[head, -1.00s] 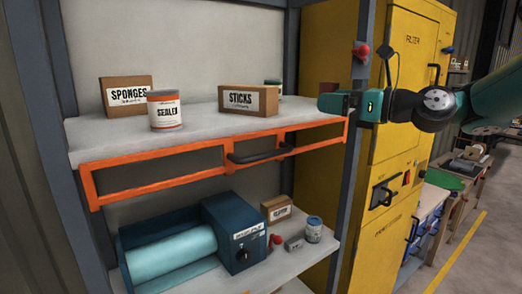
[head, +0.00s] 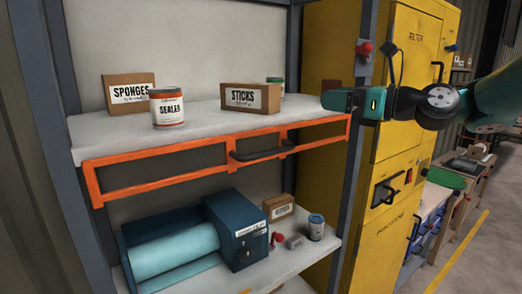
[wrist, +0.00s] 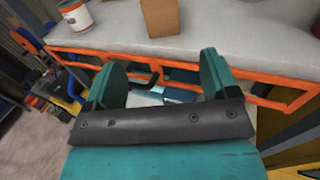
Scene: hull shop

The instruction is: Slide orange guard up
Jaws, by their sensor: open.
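The orange guard (head: 185,185) is a long open frame with a black bar handle (head: 262,154) at its middle. It hangs along the front of the upper shelf, below the shelf top, in the head view. It also crosses the wrist view (wrist: 274,88), beyond my fingers. My gripper (head: 338,100) is at the right end of the shelf, a little above the guard's right end, and apart from the handle. In the wrist view my gripper (wrist: 163,78) has its two green fingers spread wide with nothing between them.
The lower shelf holds a blue roll machine (head: 235,232). A grey post and yellow cabinet (head: 400,130) stand at the right. Space before the guard is free.

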